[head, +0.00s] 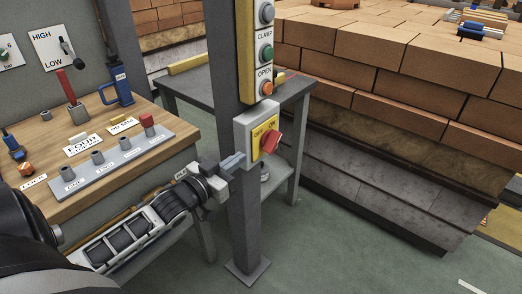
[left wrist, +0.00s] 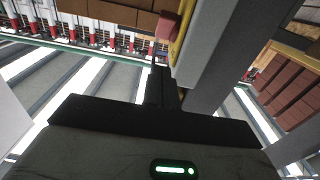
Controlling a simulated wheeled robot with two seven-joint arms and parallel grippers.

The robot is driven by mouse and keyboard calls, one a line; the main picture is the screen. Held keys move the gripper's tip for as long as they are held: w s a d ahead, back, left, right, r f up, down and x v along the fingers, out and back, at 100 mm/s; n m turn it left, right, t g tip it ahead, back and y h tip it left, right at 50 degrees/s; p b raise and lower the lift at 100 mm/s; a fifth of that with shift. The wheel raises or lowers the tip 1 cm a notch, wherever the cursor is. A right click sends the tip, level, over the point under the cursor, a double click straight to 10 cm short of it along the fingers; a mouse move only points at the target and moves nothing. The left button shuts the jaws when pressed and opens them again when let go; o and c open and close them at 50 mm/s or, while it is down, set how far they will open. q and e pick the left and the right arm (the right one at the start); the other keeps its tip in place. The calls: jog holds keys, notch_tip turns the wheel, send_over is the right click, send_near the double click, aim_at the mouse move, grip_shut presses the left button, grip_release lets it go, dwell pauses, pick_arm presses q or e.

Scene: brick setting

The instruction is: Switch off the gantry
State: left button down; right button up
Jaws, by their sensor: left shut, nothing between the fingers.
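A grey switch box (head: 241,133) is fixed to a grey post (head: 245,215). Its yellow plate (head: 262,130) reads "OFF" at the upper left and carries a red rotary knob (head: 272,142). My left gripper (head: 233,162) is shut and empty, its fingertips at the lower left side of the box; I cannot tell if they touch it. In the left wrist view the shut dark fingers (left wrist: 161,88) point up toward a red part (left wrist: 168,27), which looks like the knob, beside the large grey box side (left wrist: 215,45). My right gripper is not in view.
A yellow button panel (head: 245,50) with "CLAMP" and "OPEN" buttons sits above the box. Stacked bricks (head: 420,100) fill the right.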

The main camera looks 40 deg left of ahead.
pick_arm(q)
send_near(271, 144)
jog(key=w+r, duration=0.3)
jog(key=shift+w+r, duration=0.1)
jog(key=shift+w, duration=0.15)
jog(key=shift+w+f, duration=0.8)
jog(key=shift+f, duration=0.35)
jog(key=shift+w+f, duration=0.4)
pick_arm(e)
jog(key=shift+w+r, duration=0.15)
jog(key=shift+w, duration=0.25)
pick_arm(q)
jog(key=shift+d, duration=0.1)
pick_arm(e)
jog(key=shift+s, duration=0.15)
